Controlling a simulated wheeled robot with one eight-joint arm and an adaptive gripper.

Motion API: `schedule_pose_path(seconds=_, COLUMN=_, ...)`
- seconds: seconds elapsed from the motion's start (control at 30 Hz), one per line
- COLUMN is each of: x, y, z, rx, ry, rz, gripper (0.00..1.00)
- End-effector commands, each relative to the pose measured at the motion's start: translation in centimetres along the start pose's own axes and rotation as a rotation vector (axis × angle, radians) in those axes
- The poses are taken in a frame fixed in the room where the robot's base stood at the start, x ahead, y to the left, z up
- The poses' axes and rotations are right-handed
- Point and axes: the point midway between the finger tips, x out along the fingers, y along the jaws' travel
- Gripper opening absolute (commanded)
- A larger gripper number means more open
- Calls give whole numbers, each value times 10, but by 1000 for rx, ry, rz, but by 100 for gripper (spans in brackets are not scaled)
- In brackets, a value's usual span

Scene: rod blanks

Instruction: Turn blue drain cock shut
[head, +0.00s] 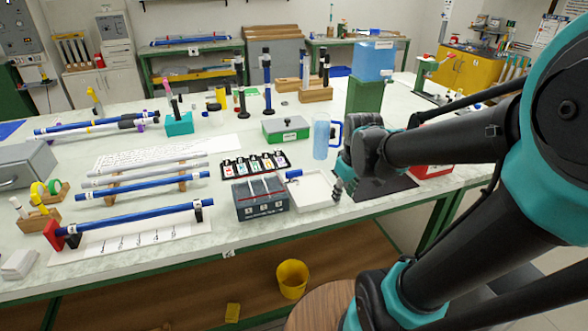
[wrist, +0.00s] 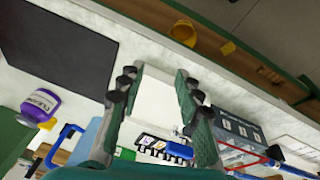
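I cannot clearly make out a drain cock in either view. A blue tank (head: 374,60) stands on a green block (head: 366,97) at the back right in the head view; any fitting low on it is too small to tell. A clear blue jug (head: 321,137) stands in front of it on the bench, and a blue handle (wrist: 66,143) shows in the wrist view. My gripper (head: 338,190) is right of the white tray (head: 312,190), in front of the jug. In the wrist view my gripper (wrist: 157,82) has its fingers apart, with nothing between them.
A dark mat (head: 385,187) and a red box (head: 432,172) are by my arm. Blue rods (head: 140,216) lie left. A yellow bucket (head: 292,279) is below.

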Motion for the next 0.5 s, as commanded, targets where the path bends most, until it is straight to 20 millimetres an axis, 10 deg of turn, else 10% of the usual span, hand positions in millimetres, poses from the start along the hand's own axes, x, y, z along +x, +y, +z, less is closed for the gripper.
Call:
schedule_pose_path(seconds=0.2, x=-72, y=-14, z=-114, rx=-642, ry=-83, rz=-103, gripper=34)
schedule_pose_path(seconds=0.5, x=-147, y=-48, z=-194, rx=-1249, ry=-127, rz=-232, gripper=34)
